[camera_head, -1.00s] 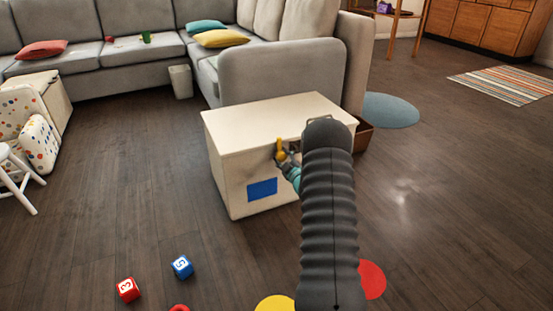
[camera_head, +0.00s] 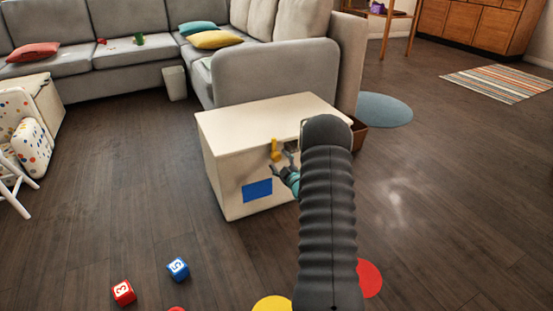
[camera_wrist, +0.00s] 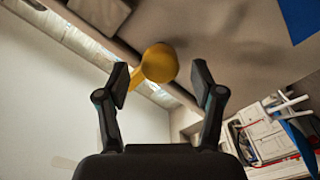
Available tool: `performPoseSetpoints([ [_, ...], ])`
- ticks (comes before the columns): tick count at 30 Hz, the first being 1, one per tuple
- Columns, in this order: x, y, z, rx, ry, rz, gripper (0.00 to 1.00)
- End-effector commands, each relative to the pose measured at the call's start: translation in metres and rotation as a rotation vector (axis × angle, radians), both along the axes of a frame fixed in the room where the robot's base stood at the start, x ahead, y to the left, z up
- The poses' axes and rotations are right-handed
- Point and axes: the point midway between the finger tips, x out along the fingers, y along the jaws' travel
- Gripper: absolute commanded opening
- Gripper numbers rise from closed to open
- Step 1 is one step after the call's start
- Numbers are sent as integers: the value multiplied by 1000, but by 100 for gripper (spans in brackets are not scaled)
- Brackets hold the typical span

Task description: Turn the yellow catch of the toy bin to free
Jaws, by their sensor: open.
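The toy bin (camera_head: 225,165) is a cream box with a flat lid and a blue patch on its front. Its yellow catch (camera_head: 275,150) is at the upper front edge, its long part pointing roughly upward in the head view. My gripper (camera_head: 277,168) is just below and in front of the catch, partly hidden by my dark arm. In the wrist view my gripper (camera_wrist: 163,82) is open, and the round end of the yellow catch (camera_wrist: 160,63) shows between and just beyond the fingertips. I cannot tell whether either finger touches it.
A red block (camera_head: 123,292) and a blue block (camera_head: 178,269) lie on the floor at front left. A grey sofa (camera_head: 275,75) stands behind the bin, and a brown box (camera_head: 359,133) is at its right. The floor to the right is mostly clear.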

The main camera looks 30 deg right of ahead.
Motion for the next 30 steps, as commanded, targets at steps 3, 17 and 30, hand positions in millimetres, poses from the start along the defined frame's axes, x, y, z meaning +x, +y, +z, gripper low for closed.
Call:
performPoseSetpoints([
  [3, -25, 3, 0, 2, 2, -1, 67],
  [17, -85, 11, 1, -1, -3, 4, 67],
  [30, -88, 11, 1, -1, -1, 4, 67],
])
